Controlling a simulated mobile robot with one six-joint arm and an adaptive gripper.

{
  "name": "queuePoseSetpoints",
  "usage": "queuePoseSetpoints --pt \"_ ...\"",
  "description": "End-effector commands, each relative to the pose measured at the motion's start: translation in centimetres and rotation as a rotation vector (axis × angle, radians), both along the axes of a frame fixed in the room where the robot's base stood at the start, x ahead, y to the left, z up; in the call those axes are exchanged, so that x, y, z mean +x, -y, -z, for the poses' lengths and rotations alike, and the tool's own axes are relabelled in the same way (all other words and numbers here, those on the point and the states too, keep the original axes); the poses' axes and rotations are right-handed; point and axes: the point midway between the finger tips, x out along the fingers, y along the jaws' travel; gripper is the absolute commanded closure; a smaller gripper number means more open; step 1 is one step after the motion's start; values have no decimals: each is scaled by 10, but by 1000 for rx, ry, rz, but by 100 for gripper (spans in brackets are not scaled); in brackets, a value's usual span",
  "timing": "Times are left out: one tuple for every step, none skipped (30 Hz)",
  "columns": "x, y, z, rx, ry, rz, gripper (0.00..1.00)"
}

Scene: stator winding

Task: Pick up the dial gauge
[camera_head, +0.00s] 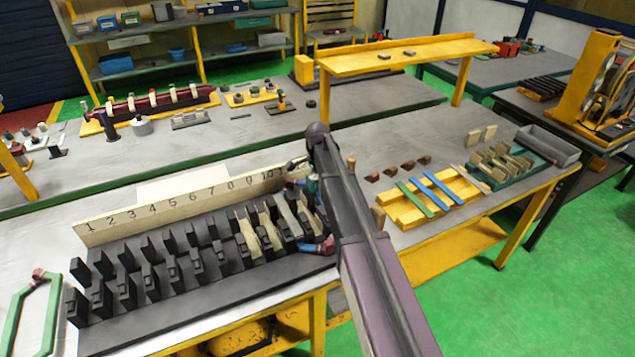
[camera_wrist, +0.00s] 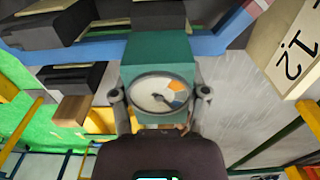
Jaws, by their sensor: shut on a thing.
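The dial gauge (camera_wrist: 160,65) is a teal block with a round white dial, orange and blue-grey marked, in the middle of the wrist view. My gripper (camera_wrist: 160,94) has one finger on each side of it, touching its sides, and is shut on it. In the head view my arm runs over the right end of the black slotted rack (camera_head: 205,310), and a small teal part beside the arm (camera_head: 312,183) appears to be the gauge. Most of the gripper is hidden behind the arm there.
A numbered board (camera_head: 180,205) stands behind the rack. A blue coil with reddish ends (camera_head: 318,246) lies at the rack's right end, close to my arm. A yellow tray (camera_head: 408,212) with green and blue strips and a green tray (camera_head: 540,157) lie to the right. A green coil (camera_head: 12,325) lies left.

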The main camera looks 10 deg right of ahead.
Motion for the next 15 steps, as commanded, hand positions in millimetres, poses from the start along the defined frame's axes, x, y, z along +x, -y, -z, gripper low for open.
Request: queuePoseSetpoints --pt "0 0 0 0 0 0 88" --pt "0 0 0 0 0 0 88" --pt "0 0 0 0 0 0 88" --pt "0 0 0 0 0 0 88" --pt "0 0 0 0 0 0 88" --pt "0 0 0 0 0 0 88" --pt "0 0 0 0 0 0 88" --pt "0 0 0 0 0 0 88" --pt "0 0 0 0 0 0 88" --pt "0 0 -1 0 0 0 88" --pt "0 0 -1 0 0 0 88" --pt "0 0 -2 0 0 0 88" --pt "0 0 -2 0 0 0 88" --pt "0 0 -3 0 0 0 88" --pt "0 0 -4 0 0 0 88"
